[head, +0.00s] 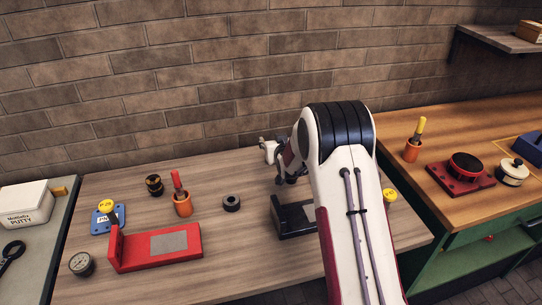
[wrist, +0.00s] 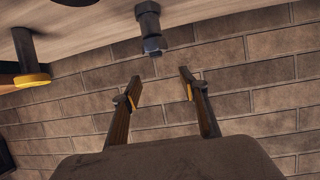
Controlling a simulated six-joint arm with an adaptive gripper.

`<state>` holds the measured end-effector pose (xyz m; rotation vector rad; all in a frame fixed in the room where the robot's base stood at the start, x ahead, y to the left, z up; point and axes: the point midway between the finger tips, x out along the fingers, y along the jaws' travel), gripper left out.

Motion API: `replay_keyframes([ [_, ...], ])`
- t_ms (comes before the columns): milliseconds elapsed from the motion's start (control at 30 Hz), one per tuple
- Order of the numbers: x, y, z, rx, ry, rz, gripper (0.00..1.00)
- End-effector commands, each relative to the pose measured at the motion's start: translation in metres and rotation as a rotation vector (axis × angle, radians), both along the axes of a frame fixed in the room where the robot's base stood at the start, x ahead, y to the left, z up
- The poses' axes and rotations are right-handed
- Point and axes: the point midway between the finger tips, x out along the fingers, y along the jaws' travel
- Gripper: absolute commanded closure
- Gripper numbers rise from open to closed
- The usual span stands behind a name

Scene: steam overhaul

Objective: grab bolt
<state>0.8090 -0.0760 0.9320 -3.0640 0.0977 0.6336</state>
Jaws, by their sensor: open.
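A dark, stubby bolt-like piece (wrist: 149,22) with a wider faceted collar and a grey end shows at the top middle of the wrist view, against the wooden bench. It is probably the bolt. My gripper (wrist: 160,80) is open and empty, its two fingers spread below that piece in the picture, with a gap between them and it. In the head view my arm covers much of the bench's right side, and I cannot make out the bolt there.
A red bracket block (head: 165,248), a black ring (head: 231,203) and an orange cup (head: 183,205) stand left of my arm. A dark bracket block (head: 287,222) sits close beside it. The brick wall (head: 220,70) rises behind the bench. The bench's front middle is clear.

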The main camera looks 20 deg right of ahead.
Motion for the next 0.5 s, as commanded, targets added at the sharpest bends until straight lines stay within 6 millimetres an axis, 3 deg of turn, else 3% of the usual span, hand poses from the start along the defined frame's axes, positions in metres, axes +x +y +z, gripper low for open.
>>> replay_keyframes([
  [133,0.0043,-0.0015,-0.0105,0.001,-0.012,0.001,0.57],
  [500,0.0052,-0.0019,-0.0117,0.000,-0.015,0.001,0.57],
])
